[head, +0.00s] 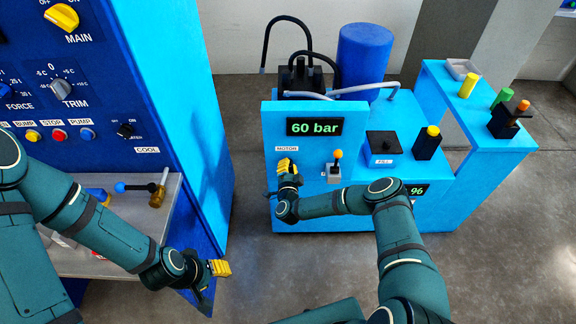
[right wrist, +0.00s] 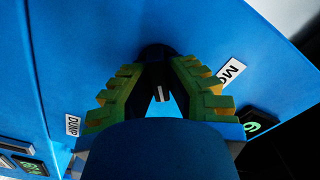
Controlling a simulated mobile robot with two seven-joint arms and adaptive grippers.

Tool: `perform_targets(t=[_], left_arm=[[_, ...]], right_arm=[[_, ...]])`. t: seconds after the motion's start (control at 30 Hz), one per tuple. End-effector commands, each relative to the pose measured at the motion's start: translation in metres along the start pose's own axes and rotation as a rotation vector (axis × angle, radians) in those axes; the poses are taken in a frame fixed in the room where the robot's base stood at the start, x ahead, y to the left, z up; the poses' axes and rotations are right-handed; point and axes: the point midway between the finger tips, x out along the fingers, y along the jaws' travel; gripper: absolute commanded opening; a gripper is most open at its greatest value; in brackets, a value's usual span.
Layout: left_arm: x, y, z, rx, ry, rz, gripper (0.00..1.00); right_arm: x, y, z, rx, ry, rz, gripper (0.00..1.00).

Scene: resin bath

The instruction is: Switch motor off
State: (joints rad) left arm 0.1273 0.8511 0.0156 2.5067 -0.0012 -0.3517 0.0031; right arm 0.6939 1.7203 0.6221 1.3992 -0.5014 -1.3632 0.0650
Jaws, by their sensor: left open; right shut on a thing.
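The black motor knob (right wrist: 156,75) sits on the blue panel of the pump unit, beside a partly hidden label that begins "MO" in the right wrist view. My right gripper (head: 287,167) is at the panel just below the MOTOR label (head: 287,149) and is shut on this knob. Its yellow-green fingers stand on both sides of the knob. The gripper hides the knob in the head view, and I cannot tell which setting it points to. My left gripper (head: 220,268) is open and empty, low beside the blue control cabinet, away from the pump unit.
The pressure display (head: 314,127) reads 60 bar above the knob. A lever with an orange tip (head: 337,156) stands close to the right of my right gripper. The blue control cabinet (head: 165,80) fills the left. Grey floor lies between cabinet and pump unit.

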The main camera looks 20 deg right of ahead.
Motion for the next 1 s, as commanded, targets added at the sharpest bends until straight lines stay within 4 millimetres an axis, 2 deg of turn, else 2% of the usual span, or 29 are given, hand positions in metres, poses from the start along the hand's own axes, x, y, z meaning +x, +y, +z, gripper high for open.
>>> perform_targets(t=[0.7,1.0], left_arm=[[-0.0105,0.0039,0.0014,-0.001,-0.006,0.000,0.47],[-0.0097,0.0036,0.0014,-0.001,-0.006,0.000,0.47]], right_arm=[[0.0018,-0.0055,0.0000,-0.639,0.003,-0.005,0.00],[0.0017,-0.0051,0.0004,-0.842,0.004,-0.003,0.00]])
